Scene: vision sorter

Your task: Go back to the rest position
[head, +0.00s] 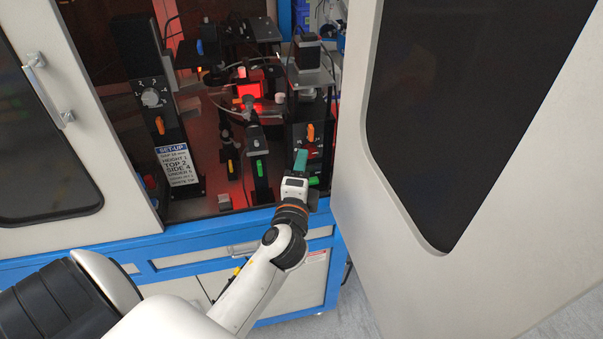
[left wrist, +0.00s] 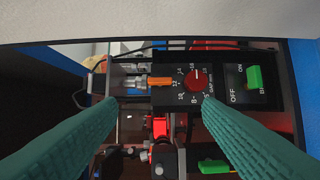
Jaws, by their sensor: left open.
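My left gripper (head: 300,161) reaches into the open front of the sorter machine, with its teal fingers near a black control panel at the right of the opening. In the left wrist view its two teal fingers (left wrist: 158,108) are spread apart with nothing held between them. The panel's red knob (left wrist: 197,77) and green ON/OFF switch (left wrist: 254,77) lie beyond the fingers. An orange lever (left wrist: 160,82) shows beside the knob. I cannot tell whether a finger touches the panel. My right gripper is in neither view.
An open white door (head: 352,150) with a dark window stands close to the right of my left arm. A left door (head: 85,130) borders the opening. Inside are a dial (head: 151,97), a set-up sign (head: 177,165) and a red-lit part (head: 249,90). A blue cabinet edge (head: 190,240) runs below.

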